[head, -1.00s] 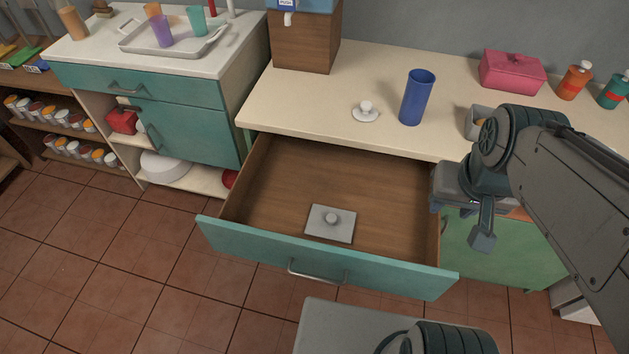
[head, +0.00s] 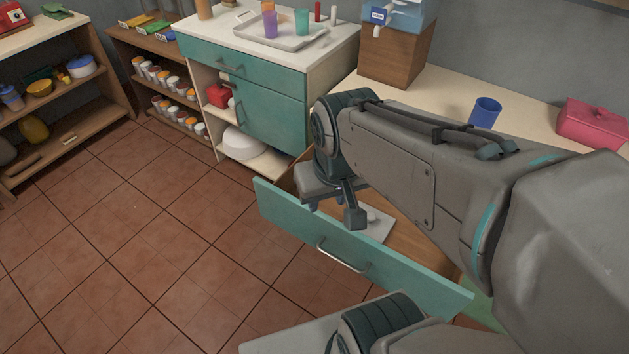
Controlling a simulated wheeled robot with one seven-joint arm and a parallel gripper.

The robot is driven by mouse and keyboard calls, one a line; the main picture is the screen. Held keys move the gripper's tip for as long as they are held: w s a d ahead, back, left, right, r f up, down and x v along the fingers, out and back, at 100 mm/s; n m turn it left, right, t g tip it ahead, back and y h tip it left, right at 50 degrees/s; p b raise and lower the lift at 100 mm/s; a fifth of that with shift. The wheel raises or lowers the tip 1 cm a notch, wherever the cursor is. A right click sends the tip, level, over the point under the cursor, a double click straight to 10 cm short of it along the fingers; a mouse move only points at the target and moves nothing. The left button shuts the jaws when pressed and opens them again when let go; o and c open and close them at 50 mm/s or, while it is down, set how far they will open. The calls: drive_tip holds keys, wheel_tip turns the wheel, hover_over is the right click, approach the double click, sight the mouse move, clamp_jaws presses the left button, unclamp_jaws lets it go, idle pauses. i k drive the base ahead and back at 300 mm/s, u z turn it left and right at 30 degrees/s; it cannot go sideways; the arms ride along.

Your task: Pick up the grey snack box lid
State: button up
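The grey snack box lid (head: 383,227) is a flat square with a round knob. It lies on the floor of the open teal drawer (head: 350,262), and my arm covers part of it. My gripper (head: 313,203) hangs above the left part of the drawer, left of the lid in the head view and apart from it. Nothing is visible in the gripper.
A teal cabinet (head: 270,115) with a tray (head: 290,40) stands left of the drawer. Tiled floor (head: 160,240) is clear at left. My arm hides much of the drawer and counter.

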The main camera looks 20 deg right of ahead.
sight(379, 224)
drive_tip(key=u, duration=1.95)
drive_tip(key=k, duration=1.45)
drive_tip(key=z, duration=1.55)
drive_tip(key=i, duration=0.5)
drive_tip(key=u, duration=0.1)
